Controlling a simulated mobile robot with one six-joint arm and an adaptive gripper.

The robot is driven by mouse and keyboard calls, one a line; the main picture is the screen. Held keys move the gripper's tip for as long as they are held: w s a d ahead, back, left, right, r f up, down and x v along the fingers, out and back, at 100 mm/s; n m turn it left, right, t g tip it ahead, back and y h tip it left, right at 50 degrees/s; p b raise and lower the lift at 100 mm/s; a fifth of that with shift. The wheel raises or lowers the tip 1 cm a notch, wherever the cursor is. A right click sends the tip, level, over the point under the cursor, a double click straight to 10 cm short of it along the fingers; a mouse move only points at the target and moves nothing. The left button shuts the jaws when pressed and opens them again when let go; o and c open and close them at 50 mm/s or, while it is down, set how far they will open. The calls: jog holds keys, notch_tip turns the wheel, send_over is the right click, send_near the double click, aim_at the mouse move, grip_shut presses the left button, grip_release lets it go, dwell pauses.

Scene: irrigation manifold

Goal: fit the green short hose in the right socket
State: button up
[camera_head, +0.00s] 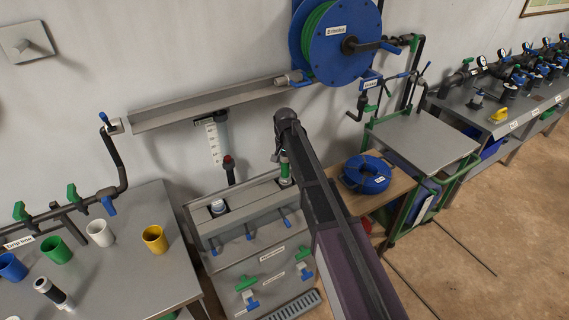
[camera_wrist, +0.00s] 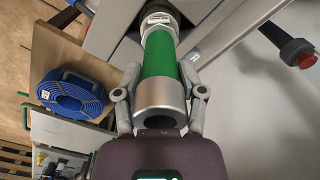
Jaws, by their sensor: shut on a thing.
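The green short hose (camera_wrist: 158,55) is a green cylinder with a silver collar at its near end and a pale ring at its far end. My gripper (camera_wrist: 160,72) is shut on it, one finger on each side. In the head view the hose (camera_head: 285,168) stands roughly upright at the right end of the grey manifold (camera_head: 250,206), partly behind my arm. Its far end meets a dark opening, the right socket (camera_wrist: 155,9). How deep it sits cannot be told.
A blue hose coil (camera_head: 367,174) lies on a wooden shelf to the right. Cups, including a yellow one (camera_head: 154,239), stand on the left table.

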jog(key=o, duration=1.2)
jog(key=shift+o, duration=0.2)
jog(key=shift+o, duration=0.5)
jog(key=shift+r, duration=0.1)
jog(key=shift+r+p, duration=3.4)
jog(key=shift+p, duration=0.15)
